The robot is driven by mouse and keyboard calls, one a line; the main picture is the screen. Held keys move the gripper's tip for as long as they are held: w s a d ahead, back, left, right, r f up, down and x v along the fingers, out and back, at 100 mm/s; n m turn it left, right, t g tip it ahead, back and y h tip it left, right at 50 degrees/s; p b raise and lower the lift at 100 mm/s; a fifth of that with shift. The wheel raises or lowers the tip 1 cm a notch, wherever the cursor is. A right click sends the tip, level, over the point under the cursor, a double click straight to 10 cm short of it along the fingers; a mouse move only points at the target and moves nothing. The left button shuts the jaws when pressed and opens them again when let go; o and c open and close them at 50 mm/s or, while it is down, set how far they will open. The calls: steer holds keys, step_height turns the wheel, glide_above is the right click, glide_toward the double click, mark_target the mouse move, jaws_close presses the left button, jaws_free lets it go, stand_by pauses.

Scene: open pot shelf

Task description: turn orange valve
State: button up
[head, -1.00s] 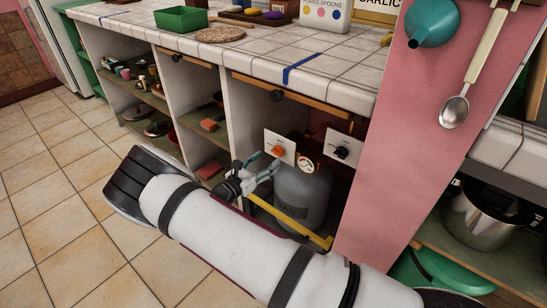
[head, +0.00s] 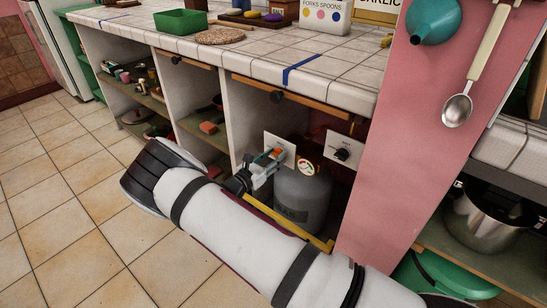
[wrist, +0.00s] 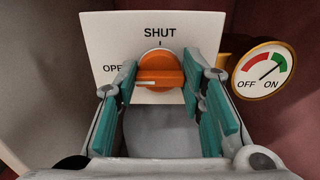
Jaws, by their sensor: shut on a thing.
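The orange valve (wrist: 160,68) is a round knob with a raised bar on a white plate (wrist: 105,40) marked SHUT at the top and OPEN at the left. The bar lies level, its white line at the left end near OPEN. My gripper (wrist: 159,78) has its teal-padded fingers on either side of the knob, shut on it. In the head view my gripper (head: 265,164) reaches into the open shelf at the plate, covering much of the valve.
A round gauge (wrist: 264,70) with OFF and ON marks is right of the valve, its needle towards green. A grey gas bottle (head: 303,203) stands just below. A second plate with a black knob (head: 342,154) is to the right. A yellow bar (head: 285,222) crosses the front.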

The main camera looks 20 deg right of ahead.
steer(key=shift+m, duration=0.4)
steer(key=m, duration=0.3)
steer(key=shift+s+m+p, duration=0.1)
steer(key=shift+m+p, duration=0.2)
steer(key=shift+p, duration=0.1)
steer(key=m+p, duration=0.1)
steer(key=m, duration=0.7)
steer(key=m+p, duration=0.1)
steer(key=m, duration=0.4)
steer(key=shift+s+d+f+p, duration=0.15)
steer(key=shift+f+p, duration=0.1)
steer(key=shift+p, duration=0.05)
steer(key=shift+m, duration=0.4)
steer(key=o, duration=1.2)
steer(key=shift+c, duration=0.2)
